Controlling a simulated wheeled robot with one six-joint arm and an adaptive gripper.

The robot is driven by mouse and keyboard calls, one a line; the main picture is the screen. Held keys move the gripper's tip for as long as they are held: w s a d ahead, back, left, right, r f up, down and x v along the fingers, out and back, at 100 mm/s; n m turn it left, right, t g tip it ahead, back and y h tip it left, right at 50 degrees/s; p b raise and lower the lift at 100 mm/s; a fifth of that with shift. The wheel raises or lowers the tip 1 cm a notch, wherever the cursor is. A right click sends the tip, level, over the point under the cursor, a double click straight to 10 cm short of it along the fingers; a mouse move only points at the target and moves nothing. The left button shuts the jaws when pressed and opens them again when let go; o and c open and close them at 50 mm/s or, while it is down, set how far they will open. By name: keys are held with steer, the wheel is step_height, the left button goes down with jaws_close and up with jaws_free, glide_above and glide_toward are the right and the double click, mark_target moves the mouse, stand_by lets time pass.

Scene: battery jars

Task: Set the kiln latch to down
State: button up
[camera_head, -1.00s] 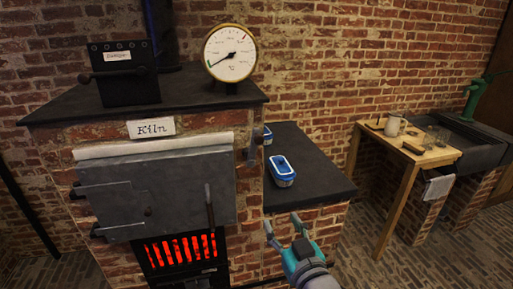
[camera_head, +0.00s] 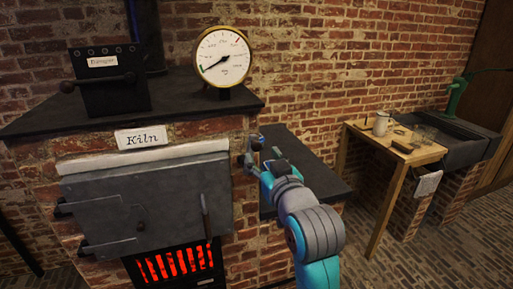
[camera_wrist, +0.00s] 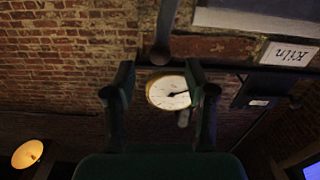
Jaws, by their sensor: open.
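The kiln (camera_head: 115,210) is a brick block with a grey metal door and a "Kiln" label. The kiln latch (camera_head: 254,143) is a small dark lever at the right of the door, partly hidden by my gripper. In the wrist view, which is upside down, the latch (camera_wrist: 163,30) is a grey bar with a round knob; it appears to point up. My gripper (camera_head: 250,162) is open at the latch. Its fingers (camera_wrist: 160,70) stand either side of the knob in the wrist view, with gaps on both sides; I cannot tell the depth.
A dial gauge (camera_head: 224,57) and a black box with a lever (camera_head: 110,83) stand on the kiln's top. Red bars glow below the door, which has an upright handle (camera_head: 206,215). A dark counter (camera_head: 325,170) lies behind my arm. A wooden table (camera_head: 400,145) stands right.

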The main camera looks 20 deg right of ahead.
mark_target(257, 149)
steer(key=w, duration=0.5)
steer(key=shift+w, duration=0.4)
jaws_close()
